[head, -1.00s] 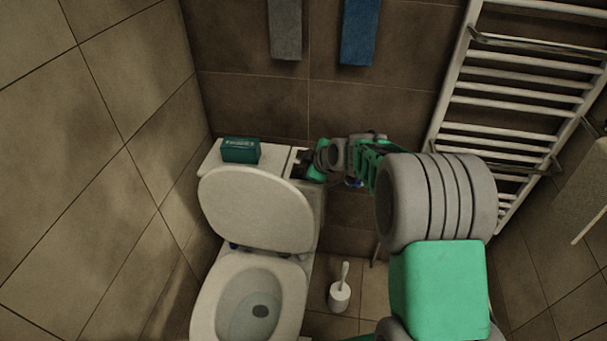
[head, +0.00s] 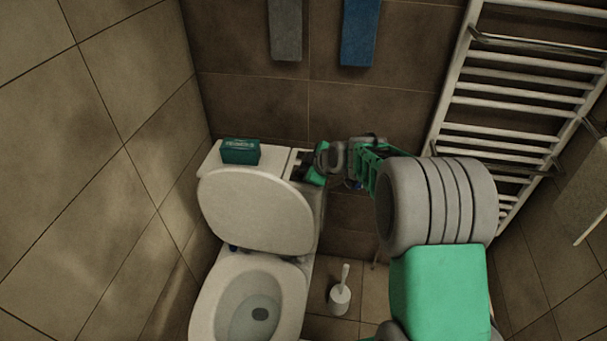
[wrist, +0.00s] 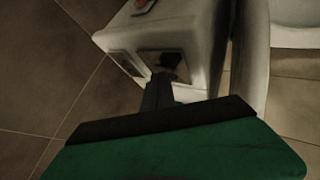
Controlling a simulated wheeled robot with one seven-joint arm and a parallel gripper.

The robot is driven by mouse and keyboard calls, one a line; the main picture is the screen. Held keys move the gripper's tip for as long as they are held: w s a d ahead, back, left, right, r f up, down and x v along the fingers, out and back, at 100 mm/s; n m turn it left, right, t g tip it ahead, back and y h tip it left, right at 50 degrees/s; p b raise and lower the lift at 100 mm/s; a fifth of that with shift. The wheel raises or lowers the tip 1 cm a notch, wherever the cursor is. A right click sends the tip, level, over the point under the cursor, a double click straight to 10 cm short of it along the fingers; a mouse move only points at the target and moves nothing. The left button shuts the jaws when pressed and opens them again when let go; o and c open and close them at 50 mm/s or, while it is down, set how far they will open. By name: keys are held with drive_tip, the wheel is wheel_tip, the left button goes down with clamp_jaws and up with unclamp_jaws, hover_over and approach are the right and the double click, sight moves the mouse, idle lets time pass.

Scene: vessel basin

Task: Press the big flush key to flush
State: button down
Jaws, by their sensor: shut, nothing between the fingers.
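The toilet's white cistern (head: 212,158) stands against the back wall, behind the raised lid. In the wrist view, two dark flush keys are set in the cistern top (wrist: 196,42): a smaller key (wrist: 127,63) on the left and the big flush key (wrist: 152,59) on the right. My gripper (wrist: 165,78) is shut and empty, its fingertips over the big key and covering part of it. Whether they touch or press it cannot be told. In the head view, my gripper (head: 303,172) is at the cistern's right end and hides most of the key area.
A green box (head: 240,151) stands on the cistern's left part. The raised lid (head: 255,210) is just in front of the cistern. A toilet brush (head: 340,295) stands on the floor to the right. A towel rail (head: 520,98) is on the right.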

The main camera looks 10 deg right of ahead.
drive_tip(key=shift+f, duration=0.35)
drive_tip(key=shift+r, duration=0.1)
idle(0.3)
drive_tip(key=shift+r, duration=0.9)
drive_tip(key=shift+r+p, duration=1.1)
drive_tip(key=shift+r, duration=1.4)
drive_tip(key=shift+r, duration=0.1)
drive_tip(key=s+r+m+g+h+p, duration=0.1)
drive_tip(key=s+m, duration=0.5)
drive_tip(key=s, duration=0.9)
drive_tip(key=s+r+m+g+h+p, duration=0.2)
drive_tip(key=s+r+m+g+p, duration=0.1)
drive_tip(key=s, duration=1.2)
wheel_tip(320, 180, up, 2)
drive_tip(key=m+g, duration=0.1)
drive_tip(key=m, duration=0.2)
drive_tip(key=shift+s+a+m, duration=0.2)
drive_tip(key=shift+a+m, duration=0.15)
drive_tip(key=shift+m, duration=0.05)
